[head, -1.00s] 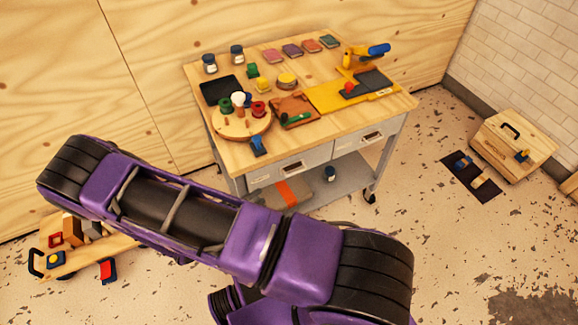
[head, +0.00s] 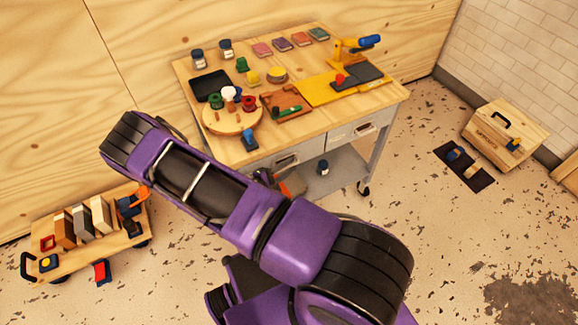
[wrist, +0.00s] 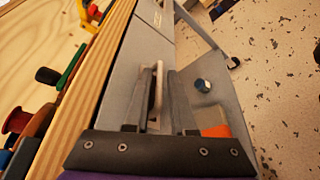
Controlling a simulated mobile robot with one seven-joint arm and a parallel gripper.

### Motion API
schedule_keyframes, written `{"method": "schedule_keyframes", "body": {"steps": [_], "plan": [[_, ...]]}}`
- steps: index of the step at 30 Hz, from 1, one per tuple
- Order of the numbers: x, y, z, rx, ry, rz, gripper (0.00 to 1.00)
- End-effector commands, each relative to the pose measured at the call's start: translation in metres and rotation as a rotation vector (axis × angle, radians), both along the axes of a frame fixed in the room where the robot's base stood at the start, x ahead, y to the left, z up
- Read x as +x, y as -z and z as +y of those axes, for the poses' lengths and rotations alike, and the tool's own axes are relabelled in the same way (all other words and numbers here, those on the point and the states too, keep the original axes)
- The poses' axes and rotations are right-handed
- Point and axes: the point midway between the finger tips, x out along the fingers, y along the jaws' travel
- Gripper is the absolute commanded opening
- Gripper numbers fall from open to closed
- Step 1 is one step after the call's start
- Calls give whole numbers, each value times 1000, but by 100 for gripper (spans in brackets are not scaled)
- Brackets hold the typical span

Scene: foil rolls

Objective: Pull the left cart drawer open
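The wooden-topped cart (head: 290,122) stands against the plywood wall, with two grey drawers under its top. The left drawer (head: 312,150) looks shut, its front level with the right drawer (head: 347,137). Its handle (head: 287,160) shows just beyond my arm, which hides part of the left drawer front. In the wrist view my gripper (wrist: 160,98) is at the drawer front, with one finger on each side of the pale handle (wrist: 158,88). A narrow gap shows between the handle and the right finger, so the gripper looks open around it.
The cart top holds jars, a round peg board (head: 232,119) and a yellow tool stand. An orange item (wrist: 216,131) and a jar (wrist: 202,85) are on the lower shelf. A low wooden trolley (head: 88,262) stands at left.

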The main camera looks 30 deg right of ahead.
Motion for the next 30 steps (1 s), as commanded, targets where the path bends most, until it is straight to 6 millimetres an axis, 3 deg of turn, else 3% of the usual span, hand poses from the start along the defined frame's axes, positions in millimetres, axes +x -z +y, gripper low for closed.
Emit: {"method": "schedule_keyframes", "body": {"steps": [10,15,30], "plan": [[2,1,-4,1,-1,0,24],[2,1,-4,1,-1,0,0],[1,1,-4,2,0,0,0]]}}
